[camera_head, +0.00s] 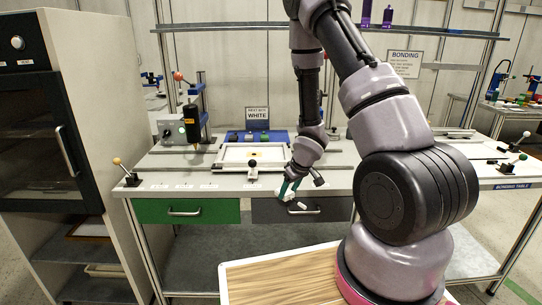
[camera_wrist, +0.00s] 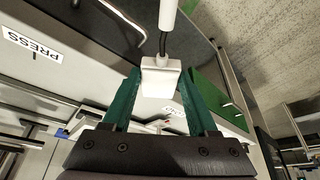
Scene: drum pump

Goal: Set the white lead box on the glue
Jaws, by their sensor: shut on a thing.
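The white lead box (camera_wrist: 160,80) is between the green fingertips of my gripper (camera_wrist: 160,88) in the wrist view. A dark cable runs from it to a white cylinder (camera_wrist: 168,14). In the head view my gripper (camera_head: 288,188) is at the bench's front edge, above the grey drawer, and shut on the box. White parts hang at the fingertips there. A small yellowish spot (camera_head: 254,153) shows inside the white-framed fixture (camera_head: 232,165) on the bench, behind and left of my gripper. I cannot tell if it is the glue.
A sign reading WHITE (camera_head: 257,114) stands behind the fixture. A press (camera_head: 192,122) stands left of it. A green drawer (camera_head: 187,210) and a grey drawer (camera_head: 275,209) are under the bench front. A bonding table (camera_head: 500,183) is at right.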

